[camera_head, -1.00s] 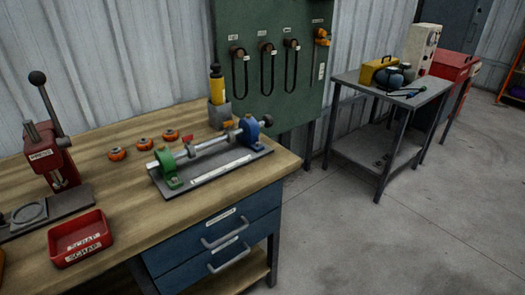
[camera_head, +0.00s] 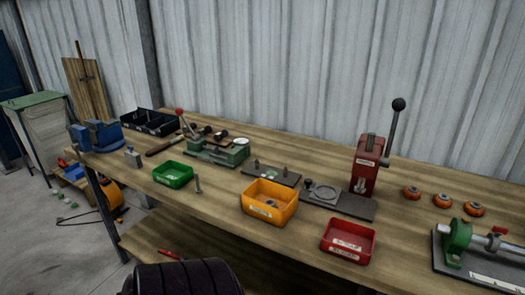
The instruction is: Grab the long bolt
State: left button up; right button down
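A slim grey bolt (camera_head: 197,185) stands upright on the wooden workbench, between the green tray (camera_head: 173,181) and the orange tray (camera_head: 275,215). It looks like the long bolt, and nothing touches it. Two short upright pins show on a dark plate (camera_head: 268,178) behind the orange tray; I cannot tell whether they are bolts. Neither of my grippers is in view.
A red tray (camera_head: 341,258) sits at the bench's front edge. A red lever press (camera_head: 368,165), a green fixture (camera_head: 217,152), a blue vise (camera_head: 98,136) and a black bin (camera_head: 150,122) stand along the bench. Bare wood surrounds the bolt.

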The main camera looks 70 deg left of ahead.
aim_at(198, 190)
jog(key=u, duration=2.6)
jog(key=z, duration=0.4)
jog(key=i+j+z, duration=0.15)
jog(key=j+z, duration=0.15)
jog(key=i+j+z, duration=0.1)
jog(key=j+z, duration=0.15)
jog(key=j, duration=0.2)
jog(key=i+j+z, duration=0.1)
jog(key=j+z, duration=0.2)
jog(key=j, duration=0.1)
